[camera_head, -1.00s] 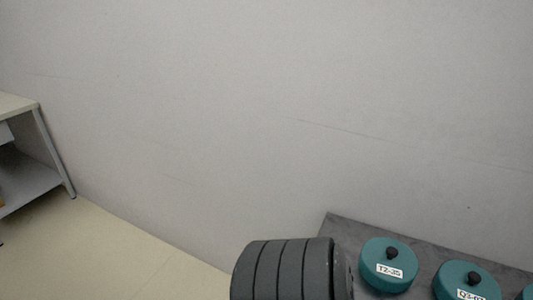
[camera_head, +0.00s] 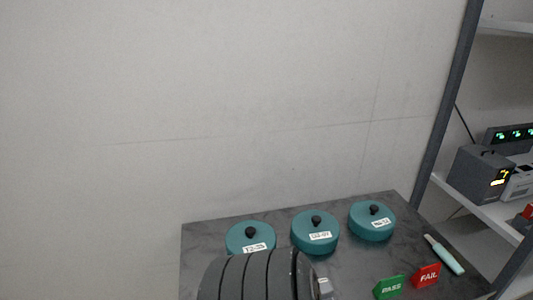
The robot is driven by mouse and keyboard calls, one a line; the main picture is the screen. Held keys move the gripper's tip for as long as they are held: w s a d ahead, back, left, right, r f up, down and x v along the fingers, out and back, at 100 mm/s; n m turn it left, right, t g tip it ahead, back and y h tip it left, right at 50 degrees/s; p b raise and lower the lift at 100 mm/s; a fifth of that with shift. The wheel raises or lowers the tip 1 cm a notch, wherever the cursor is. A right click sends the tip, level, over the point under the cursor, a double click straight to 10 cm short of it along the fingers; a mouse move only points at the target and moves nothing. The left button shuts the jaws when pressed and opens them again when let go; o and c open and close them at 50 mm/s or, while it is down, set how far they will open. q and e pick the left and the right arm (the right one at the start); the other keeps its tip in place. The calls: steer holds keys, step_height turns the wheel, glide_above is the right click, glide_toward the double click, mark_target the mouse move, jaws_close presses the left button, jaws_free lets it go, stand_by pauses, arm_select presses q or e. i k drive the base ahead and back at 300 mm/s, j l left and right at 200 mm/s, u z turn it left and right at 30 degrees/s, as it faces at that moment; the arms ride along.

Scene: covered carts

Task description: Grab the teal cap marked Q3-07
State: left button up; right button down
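The teal cap marked Q3-07 (camera_head: 315,235) is the middle one of three round teal caps on a dark grey tabletop (camera_head: 205,232). It has a black knob on top and a white label on its front; the print is small but looks like Q3-07. It stands upright with clear tabletop on both sides. A dark ridged part of my own arm fills the bottom middle and hides the tabletop in front of the left cap.
A teal cap marked TZ-35 (camera_head: 250,238) stands left, and another cap (camera_head: 372,222) right, its label too small to read surely. A green PASS sign (camera_head: 389,287), a red FAIL sign (camera_head: 427,275) and a light teal tool (camera_head: 445,255) lie right. A shelf rack (camera_head: 455,95) stands right.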

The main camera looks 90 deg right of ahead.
mark_target(315, 232)
steer(key=z, duration=0.5)
steer(key=k+l+z, duration=0.1)
steer(key=z, duration=0.35)
steer(key=l+z, duration=0.15)
steer(key=z, duration=0.35)
steer(key=l+z, duration=0.1)
steer(key=z, duration=0.4)
steer(key=l+z, duration=0.1)
steer(key=z, duration=0.4)
steer(key=l+z, duration=0.1)
steer(key=z, duration=0.35)
